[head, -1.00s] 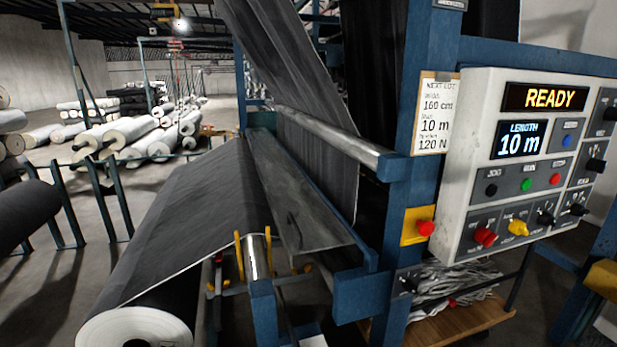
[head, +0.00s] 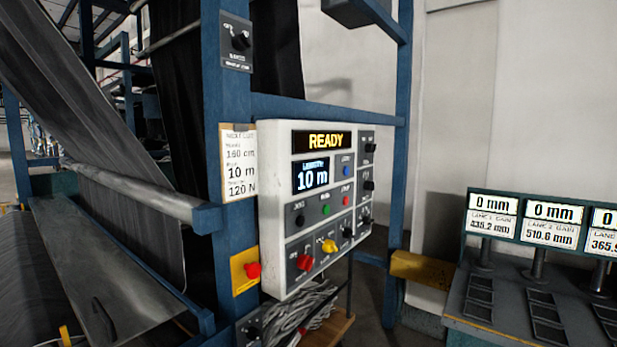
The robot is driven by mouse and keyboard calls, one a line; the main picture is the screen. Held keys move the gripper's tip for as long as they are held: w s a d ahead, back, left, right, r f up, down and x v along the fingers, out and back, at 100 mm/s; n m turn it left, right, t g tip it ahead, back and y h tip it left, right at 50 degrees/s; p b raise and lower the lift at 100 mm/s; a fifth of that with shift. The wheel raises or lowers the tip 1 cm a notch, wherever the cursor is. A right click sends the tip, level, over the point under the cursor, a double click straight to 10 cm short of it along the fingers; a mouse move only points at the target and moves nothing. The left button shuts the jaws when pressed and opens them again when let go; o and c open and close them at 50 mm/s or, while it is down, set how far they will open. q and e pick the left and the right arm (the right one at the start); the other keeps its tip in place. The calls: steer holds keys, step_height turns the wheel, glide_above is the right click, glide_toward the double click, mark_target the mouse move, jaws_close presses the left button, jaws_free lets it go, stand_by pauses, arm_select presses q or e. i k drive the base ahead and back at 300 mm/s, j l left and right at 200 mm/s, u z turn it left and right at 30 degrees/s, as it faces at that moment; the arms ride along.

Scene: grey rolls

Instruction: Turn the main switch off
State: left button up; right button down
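The control panel (head: 312,215) is a white box on the blue frame, in the middle of the head view. Its display (head: 325,140) reads READY, and a screen (head: 311,178) reads LENGTH 10 m. Along the bottom row are a red knob (head: 304,262), a yellow knob (head: 328,246) and a black knob (head: 347,232). More black knobs line the right side. The labels are too small to tell which is the main switch. Neither of my grippers is in view.
A red button on a yellow box (head: 245,271) sits left of the panel. A black switch plate (head: 237,42) is high on the post. A lane gain bench (head: 538,270) stands at right. Grey fabric (head: 60,90) hangs at left, beside a roller (head: 135,193).

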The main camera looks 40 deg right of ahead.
mark_target(303, 262)
steer(key=z, duration=1.25)
